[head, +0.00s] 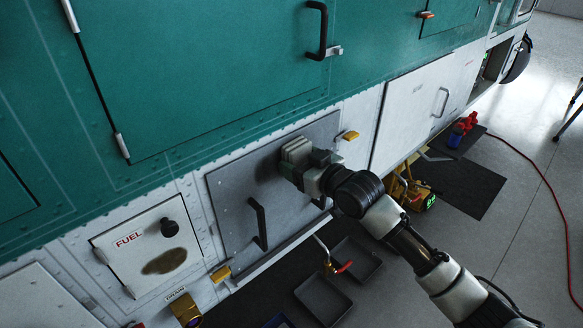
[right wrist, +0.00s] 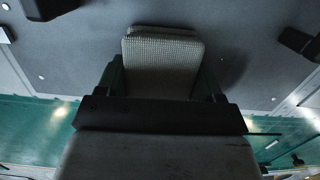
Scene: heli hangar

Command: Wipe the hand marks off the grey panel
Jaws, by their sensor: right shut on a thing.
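The grey panel (head: 228,195) is set low in the white side of the helicopter and carries a black handle (head: 258,222). My right gripper (head: 306,168) is shut on a pale, textured wiping pad (head: 294,150) at the panel's upper middle. In the right wrist view the pad (right wrist: 160,62) faces the panel (right wrist: 80,45); I cannot tell whether it touches. A dark smudge (head: 268,165) shows on the panel just left of the pad. A dark patch (right wrist: 237,70) also shows beside the pad in the right wrist view; it may be partly shadow. My left gripper is not in view.
Left of the panel is a white FUEL hatch (head: 125,243) with a brown stain (head: 163,262). Yellow latches (head: 349,135) stick out at the panel's edges. Dark trays (head: 322,300) lie on the floor below. A red hose (head: 545,180) crosses the open floor at right.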

